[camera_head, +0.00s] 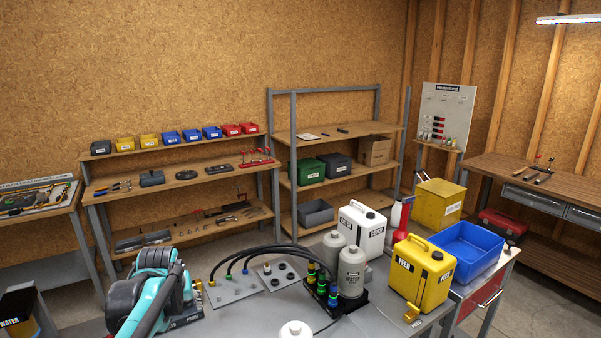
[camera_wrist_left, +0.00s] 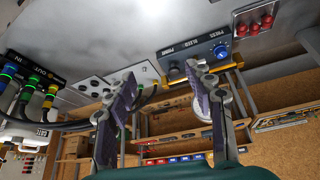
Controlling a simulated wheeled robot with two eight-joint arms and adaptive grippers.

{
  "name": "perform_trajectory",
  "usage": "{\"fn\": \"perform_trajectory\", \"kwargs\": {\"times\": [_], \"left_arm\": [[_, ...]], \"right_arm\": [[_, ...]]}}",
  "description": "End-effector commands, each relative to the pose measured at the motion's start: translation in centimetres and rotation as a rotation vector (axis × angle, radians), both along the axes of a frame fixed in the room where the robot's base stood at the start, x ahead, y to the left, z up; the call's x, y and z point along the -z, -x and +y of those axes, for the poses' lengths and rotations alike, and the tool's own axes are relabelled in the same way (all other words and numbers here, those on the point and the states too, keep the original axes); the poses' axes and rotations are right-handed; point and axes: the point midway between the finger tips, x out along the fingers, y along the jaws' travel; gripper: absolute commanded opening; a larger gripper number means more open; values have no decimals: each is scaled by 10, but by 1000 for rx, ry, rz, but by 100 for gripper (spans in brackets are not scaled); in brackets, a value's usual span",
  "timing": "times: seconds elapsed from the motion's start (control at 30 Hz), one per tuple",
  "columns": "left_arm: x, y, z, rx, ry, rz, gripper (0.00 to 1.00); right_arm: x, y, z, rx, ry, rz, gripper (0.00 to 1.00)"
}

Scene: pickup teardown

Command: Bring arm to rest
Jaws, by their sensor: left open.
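My left arm (camera_head: 150,290), teal and black, is folded over the front left of the grey bench (camera_head: 245,318) in the head view. In the left wrist view my left gripper (camera_wrist_left: 162,72) has its two fingers spread apart with nothing between them. That view is tilted, with the bench surface at the top and the wall shelves below. A labelled control box with a blue knob (camera_wrist_left: 218,50) lies beyond the fingertips, apart from them as far as I can tell. My right gripper is not in view.
On the bench stand a hose manifold (camera_head: 322,290), grey bottles (camera_head: 351,270), a white jug (camera_head: 362,230) and a yellow jug (camera_head: 421,274). A blue tray (camera_head: 468,250) sits at right. A plate with fittings (camera_head: 232,288) lies beside my arm. Shelves line the back wall.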

Motion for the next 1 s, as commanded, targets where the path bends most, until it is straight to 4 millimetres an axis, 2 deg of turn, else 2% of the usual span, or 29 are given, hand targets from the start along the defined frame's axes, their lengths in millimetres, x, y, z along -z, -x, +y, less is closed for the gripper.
{"fn": "perform_trajectory", "kwargs": {"times": [0.03, 0.1, 0.17, 0.3, 0.4, 0.5, 0.6, 0.7, 1.0], "left_arm": [[4, 24, -17, 33, -4, -11, 53], [8, 53, -37, 75, -7, -28, 53], [14, 79, -53, 113, -11, -42, 53], [39, 139, -85, 198, -22, -76, 53], [62, 176, -103, 253, -27, -100, 53], [83, 203, -115, 295, -32, -119, 53], [99, 220, -121, 323, -35, -132, 53], [107, 228, -125, 338, -37, -138, 53], [108, 230, -125, 341, -38, -140, 53]], "right_arm": [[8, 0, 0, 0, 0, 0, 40], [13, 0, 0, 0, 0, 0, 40], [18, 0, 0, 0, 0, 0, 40], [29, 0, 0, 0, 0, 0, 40], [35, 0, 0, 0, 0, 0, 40], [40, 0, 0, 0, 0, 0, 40], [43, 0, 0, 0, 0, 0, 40], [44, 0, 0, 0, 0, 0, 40], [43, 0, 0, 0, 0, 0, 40]]}}
